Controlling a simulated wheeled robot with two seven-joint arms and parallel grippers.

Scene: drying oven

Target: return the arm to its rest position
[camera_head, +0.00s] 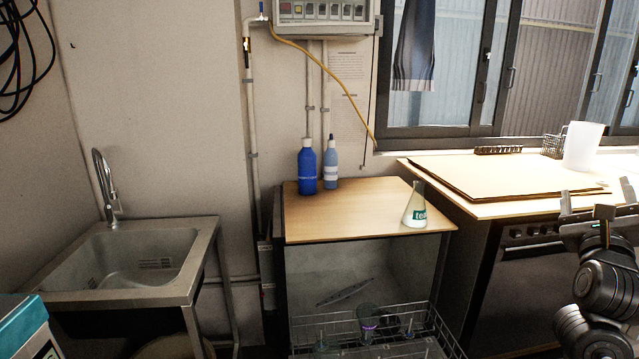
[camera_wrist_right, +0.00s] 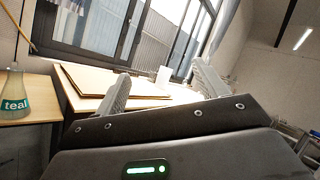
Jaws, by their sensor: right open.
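My right arm comes in at the right edge of the head view, over the front of the right-hand counter. Its gripper (camera_head: 596,200) is raised there, with its fingers apart. In the right wrist view the two grey fingers of the gripper (camera_wrist_right: 160,88) stand wide apart with nothing between them. My left gripper is not in either view. A conical flask with a teal label (camera_head: 414,207) stands upright on the wooden top of the middle cabinet, well left of my right gripper. The flask also shows at the left edge of the wrist view (camera_wrist_right: 14,95).
Two blue bottles (camera_head: 307,168) (camera_head: 331,163) stand at the back of the wooden cabinet top (camera_head: 350,220). Below is an open wire rack (camera_head: 440,335) holding glassware. The right counter bears flat boards (camera_head: 505,174), a white beaker (camera_head: 583,147) and a wire basket (camera_head: 554,146). A sink (camera_head: 130,260) is at left.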

